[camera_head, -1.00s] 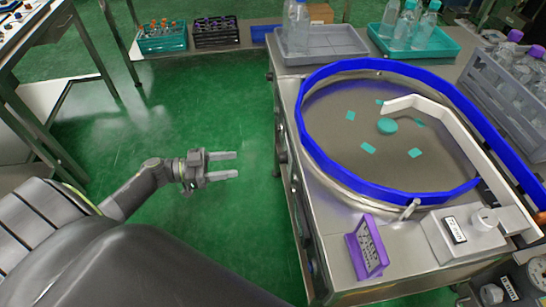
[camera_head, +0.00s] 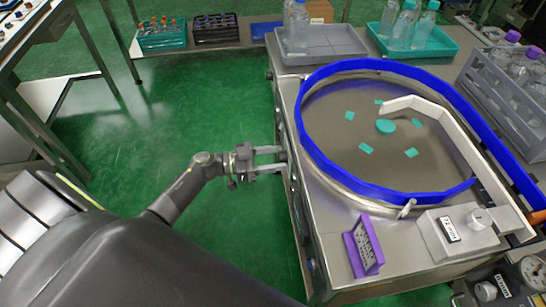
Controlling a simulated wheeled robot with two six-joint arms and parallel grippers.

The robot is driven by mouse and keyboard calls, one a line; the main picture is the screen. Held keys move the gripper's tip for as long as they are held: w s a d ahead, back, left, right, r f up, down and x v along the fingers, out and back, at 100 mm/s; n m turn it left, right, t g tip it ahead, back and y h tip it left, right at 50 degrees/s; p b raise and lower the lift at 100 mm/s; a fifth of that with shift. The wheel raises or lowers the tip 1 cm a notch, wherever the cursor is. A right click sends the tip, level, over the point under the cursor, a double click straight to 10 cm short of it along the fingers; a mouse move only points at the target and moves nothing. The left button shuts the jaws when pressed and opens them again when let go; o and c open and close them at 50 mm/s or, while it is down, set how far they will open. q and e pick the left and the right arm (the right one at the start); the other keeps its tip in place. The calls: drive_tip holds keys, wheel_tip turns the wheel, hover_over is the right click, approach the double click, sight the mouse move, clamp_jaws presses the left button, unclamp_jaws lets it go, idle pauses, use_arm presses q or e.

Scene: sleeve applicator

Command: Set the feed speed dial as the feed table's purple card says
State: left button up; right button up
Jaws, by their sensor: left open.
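The purple card (camera_head: 364,247) stands on the near left corner of the feed table (camera_head: 325,232), its printed face too small to read. A light grey control box (camera_head: 459,236) sits to its right, with a labelled plate and a round pale dial (camera_head: 479,219) on top. I cannot read the dial's setting. My left gripper (camera_head: 282,160) is open and empty, its fingers pointing right at the table's left side, away from the card and dial. I cannot tell whether the fingertips touch the table. My right gripper is not in view.
A round turntable (camera_head: 372,130) with a blue rim (camera_head: 310,146) and teal pieces fills most of the table. Bottles stand in grey and teal trays at the back and in a grey crate (camera_head: 513,105) at right. Open green floor (camera_head: 130,150) lies left of the table.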

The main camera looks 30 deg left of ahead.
use_arm(q)
drive_tip(key=c, duration=1)
use_arm(e)
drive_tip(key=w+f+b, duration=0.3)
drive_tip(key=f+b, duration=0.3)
drive_tip(key=b, duration=0.3)
use_arm(q)
drive_tip(key=m+b, duration=0.4)
drive_tip(key=m, duration=2.3)
drive_tip(key=shift+f+b, duration=0.1)
drive_tip(key=shift+b, duration=0.25)
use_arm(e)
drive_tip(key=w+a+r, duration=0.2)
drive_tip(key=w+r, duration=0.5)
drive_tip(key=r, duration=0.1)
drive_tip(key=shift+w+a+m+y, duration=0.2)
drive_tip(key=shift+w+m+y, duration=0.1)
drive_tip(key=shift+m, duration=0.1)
